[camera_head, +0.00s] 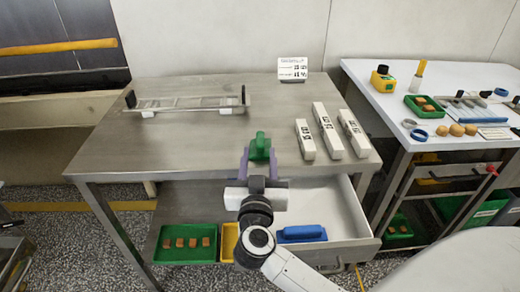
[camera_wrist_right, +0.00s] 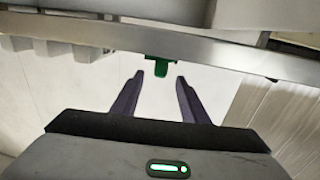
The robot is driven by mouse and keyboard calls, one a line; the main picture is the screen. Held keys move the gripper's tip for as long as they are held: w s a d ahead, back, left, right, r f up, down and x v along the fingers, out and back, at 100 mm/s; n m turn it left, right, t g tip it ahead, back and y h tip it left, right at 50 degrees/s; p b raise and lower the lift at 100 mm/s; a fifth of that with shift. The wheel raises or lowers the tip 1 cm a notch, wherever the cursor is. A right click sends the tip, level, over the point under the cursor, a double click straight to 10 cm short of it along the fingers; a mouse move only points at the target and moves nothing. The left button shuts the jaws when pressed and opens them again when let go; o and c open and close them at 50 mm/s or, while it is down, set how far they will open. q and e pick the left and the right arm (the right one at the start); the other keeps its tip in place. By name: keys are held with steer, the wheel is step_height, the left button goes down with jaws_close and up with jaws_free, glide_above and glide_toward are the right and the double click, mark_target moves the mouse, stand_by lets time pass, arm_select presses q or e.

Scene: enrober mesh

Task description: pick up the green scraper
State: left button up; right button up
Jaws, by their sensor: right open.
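The green scraper (camera_head: 260,146) is at the front edge of the steel table (camera_head: 200,135). In the right wrist view the scraper (camera_wrist_right: 162,70) shows as a green piece at the table edge, ahead of the fingers and between their lines. My right gripper (camera_head: 259,158) is open, its purple fingers pointing at the scraper. In the wrist view the gripper (camera_wrist_right: 159,75) has nothing between its fingers, and the scraper appears beyond the tips. The head view cannot show contact, as the fingers overlap the scraper's sides. My left gripper is not in view.
An open drawer (camera_head: 350,212) below the table holds a blue-handled tool (camera_head: 302,233). Several white labelled boxes (camera_head: 327,130) lie right of the scraper. A metal frame (camera_head: 190,103) lies at the back left. A green tray (camera_head: 180,256) sits low at left. The table's middle is clear.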

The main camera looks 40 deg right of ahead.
mark_target(260, 138)
steer(key=x, duration=0.7)
steer(key=shift+w+d+r, duration=0.15)
steer(key=shift+w+r, duration=0.05)
steer(key=shift+w, duration=0.05)
jaws_close()
